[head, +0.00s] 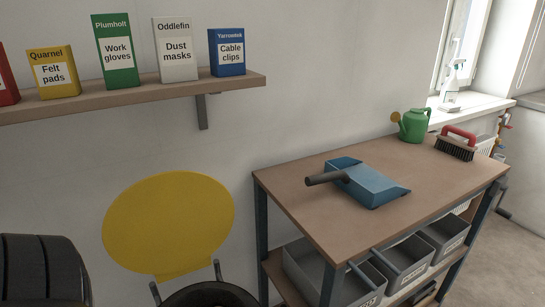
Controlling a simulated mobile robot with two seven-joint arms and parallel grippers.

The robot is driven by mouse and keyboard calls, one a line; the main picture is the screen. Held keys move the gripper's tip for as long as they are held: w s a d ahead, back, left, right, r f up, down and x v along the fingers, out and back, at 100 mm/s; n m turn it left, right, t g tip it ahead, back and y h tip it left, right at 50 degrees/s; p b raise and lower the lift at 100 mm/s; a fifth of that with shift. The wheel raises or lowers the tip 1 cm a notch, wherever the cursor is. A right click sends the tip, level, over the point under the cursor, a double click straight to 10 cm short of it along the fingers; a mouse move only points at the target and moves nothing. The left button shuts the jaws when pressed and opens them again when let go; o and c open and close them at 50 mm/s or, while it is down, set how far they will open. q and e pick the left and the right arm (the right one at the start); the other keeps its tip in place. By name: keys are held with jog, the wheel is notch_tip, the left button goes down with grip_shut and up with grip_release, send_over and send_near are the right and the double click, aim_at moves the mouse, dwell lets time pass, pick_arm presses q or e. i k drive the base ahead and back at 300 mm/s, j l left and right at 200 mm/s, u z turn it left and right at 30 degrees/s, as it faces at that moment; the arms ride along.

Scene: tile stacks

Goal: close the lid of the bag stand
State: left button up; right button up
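The bag stand (210,294) is at the bottom of the head view, left of the workbench; only its dark upper ring shows and its lower part is cut off by the frame. Its round yellow lid (168,225) stands open, raised upright against the pale wall behind the ring. A dark hinge arm rises on each side near the lid's lower edge. Neither of my grippers is in view.
A workbench (300,200) stands right of the bag stand, with a blue dustpan (365,183), green watering can (414,126) and red-handled brush (456,144) on top. Grey bins (403,262) sit below. A shelf (130,98) with boxes hangs above. A black rounded object (42,270) is left.

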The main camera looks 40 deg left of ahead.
aim_at(168, 226)
jog(key=k+u, duration=0.15)
jog(key=u, duration=1.7)
jog(key=j+z, duration=0.5)
jog(key=j, duration=0.35)
jog(key=k+l+u, duration=0.25)
jog(key=l, duration=0.25)
jog(key=k+l+u, duration=0.25)
jog(key=k+l, duration=0.15)
jog(key=i+j+z, duration=0.25)
jog(key=j+z, duration=0.55)
jog(key=j, duration=0.2)
